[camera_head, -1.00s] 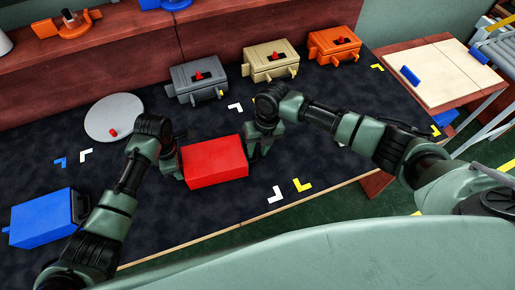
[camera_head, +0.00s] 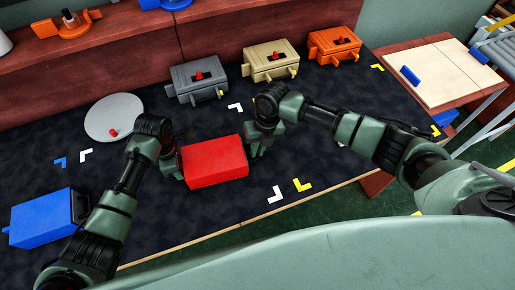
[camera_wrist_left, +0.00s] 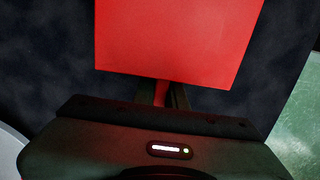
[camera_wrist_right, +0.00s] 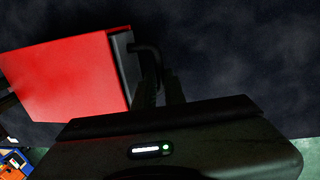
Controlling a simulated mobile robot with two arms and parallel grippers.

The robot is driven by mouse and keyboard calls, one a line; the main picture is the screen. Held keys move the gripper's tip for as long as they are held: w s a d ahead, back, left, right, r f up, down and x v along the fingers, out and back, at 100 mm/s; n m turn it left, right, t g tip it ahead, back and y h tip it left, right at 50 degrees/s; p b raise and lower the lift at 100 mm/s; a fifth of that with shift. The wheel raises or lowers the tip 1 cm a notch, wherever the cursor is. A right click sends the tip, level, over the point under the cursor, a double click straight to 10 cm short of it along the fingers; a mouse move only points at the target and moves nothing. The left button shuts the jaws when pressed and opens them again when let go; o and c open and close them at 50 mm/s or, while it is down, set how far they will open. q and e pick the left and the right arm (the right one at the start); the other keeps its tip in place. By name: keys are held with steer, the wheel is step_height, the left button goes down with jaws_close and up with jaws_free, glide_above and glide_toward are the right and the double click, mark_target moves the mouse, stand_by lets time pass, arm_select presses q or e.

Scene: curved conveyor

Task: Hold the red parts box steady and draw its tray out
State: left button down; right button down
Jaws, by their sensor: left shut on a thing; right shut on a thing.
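The red parts box (camera_head: 215,162) sits on the dark mat in the middle of the head view. My left gripper (camera_head: 178,165) is at its left side. In the left wrist view my left gripper (camera_wrist_left: 162,95) is shut on a narrow red piece at the edge of the red box (camera_wrist_left: 178,40). In the right wrist view the box (camera_wrist_right: 65,75) has a dark grey end face (camera_wrist_right: 123,65) with a black handle (camera_wrist_right: 146,50). My right gripper (camera_wrist_right: 160,92) is shut on that handle. In the head view my right gripper (camera_head: 256,148) is at the box's right side.
A blue box (camera_head: 42,218) stands at the left. A grey disc (camera_head: 114,120) with a small red part lies behind. Grey (camera_head: 196,80), tan (camera_head: 270,62) and orange (camera_head: 334,46) boxes line the back. The mat right of the red box holds only corner marks.

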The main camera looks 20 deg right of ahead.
stand_by(0.8)
arm_select(q)
steer(key=shift+a, duration=0.1)
arm_select(e)
steer(key=d, duration=1)
steer(key=shift+d, duration=0.2)
steer(key=c, duration=1.5)
jaws_free()
steer(key=shift+a, duration=0.1)
step_height(320, 180, up, 12)
steer(key=d, duration=0.2)
steer(key=shift+f, duration=0.1)
